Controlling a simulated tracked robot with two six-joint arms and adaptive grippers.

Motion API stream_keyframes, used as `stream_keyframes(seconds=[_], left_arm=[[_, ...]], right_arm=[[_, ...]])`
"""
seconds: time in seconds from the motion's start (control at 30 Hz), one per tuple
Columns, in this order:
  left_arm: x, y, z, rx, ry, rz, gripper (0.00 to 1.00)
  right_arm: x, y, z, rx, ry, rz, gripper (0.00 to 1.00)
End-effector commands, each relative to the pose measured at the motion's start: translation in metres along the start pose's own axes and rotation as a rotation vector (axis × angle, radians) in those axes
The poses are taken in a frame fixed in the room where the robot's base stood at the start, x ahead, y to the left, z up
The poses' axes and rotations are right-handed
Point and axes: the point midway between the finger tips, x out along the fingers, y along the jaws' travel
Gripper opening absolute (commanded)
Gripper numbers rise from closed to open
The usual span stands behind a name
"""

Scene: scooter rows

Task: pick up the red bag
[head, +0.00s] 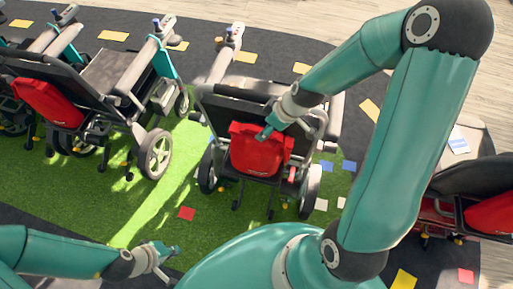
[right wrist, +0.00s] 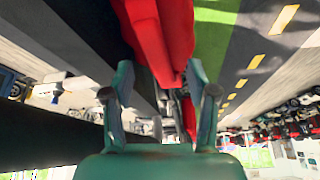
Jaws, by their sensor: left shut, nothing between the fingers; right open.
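A red bag (head: 257,150) hangs on the back of the middle scooter (head: 240,92), below its seat back. My right gripper (head: 267,132) reaches down to the upper part of this bag and covers a little of it. In the right wrist view my right gripper (right wrist: 158,88) is open. Red bag fabric (right wrist: 160,35) fills the space just beyond and partly between its fingers; I cannot tell whether they touch it. My left gripper (head: 168,258) is shut and empty, low over the floor at the lower left.
Another scooter with a red bag (head: 48,102) stands at the left. A third red bag (head: 492,215) shows at the right edge. Green floor (head: 100,205) lies clear between the left scooter and my left arm. Small coloured squares lie about.

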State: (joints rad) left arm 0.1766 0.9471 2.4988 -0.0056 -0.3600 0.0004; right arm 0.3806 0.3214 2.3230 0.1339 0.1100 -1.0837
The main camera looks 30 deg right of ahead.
Motion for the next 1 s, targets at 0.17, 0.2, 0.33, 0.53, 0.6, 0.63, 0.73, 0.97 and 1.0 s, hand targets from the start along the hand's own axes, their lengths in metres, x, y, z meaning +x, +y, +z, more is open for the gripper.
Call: stream_keyframes(seconds=[0.17,0.2,0.33,0.53,0.6,0.63,0.73,0.97,1.0], left_arm=[[-0.008,0.003,-0.001,0.0,0.002,0.0,0.0],[-0.006,0.002,0.0,0.0,0.001,0.0,0.0],[-0.004,0.001,0.0,0.0,0.0,0.0,0.0],[-0.004,0.001,0.0,0.0,0.001,0.0,0.0],[-0.004,0.002,0.0,0.0,0.001,0.0,0.0],[-0.004,0.002,0.0,0.0,0.001,0.0,0.0],[-0.004,0.002,0.0,0.0,0.001,0.0,0.0],[-0.004,0.002,0.0,0.0,0.001,0.0,0.0],[-0.004,0.002,0.0,0.0,0.001,0.0,0.0]], right_arm=[[0.02,-0.002,-0.011,-0.001,-0.001,-0.005,0.58],[0.025,-0.002,-0.011,0.0,-0.001,-0.004,0.58],[0.035,-0.001,-0.012,-0.001,0.0,-0.001,0.58],[0.035,-0.001,-0.013,-0.001,0.001,0.0,0.58],[0.035,-0.001,-0.013,0.0,0.001,0.0,0.56],[0.035,-0.001,-0.013,0.0,0.001,0.0,0.51],[0.035,-0.001,-0.012,0.0,0.001,0.0,0.35],[0.035,-0.001,-0.012,0.0,0.001,-0.001,0.0],[0.035,-0.001,-0.012,0.0,0.001,-0.001,0.0]])
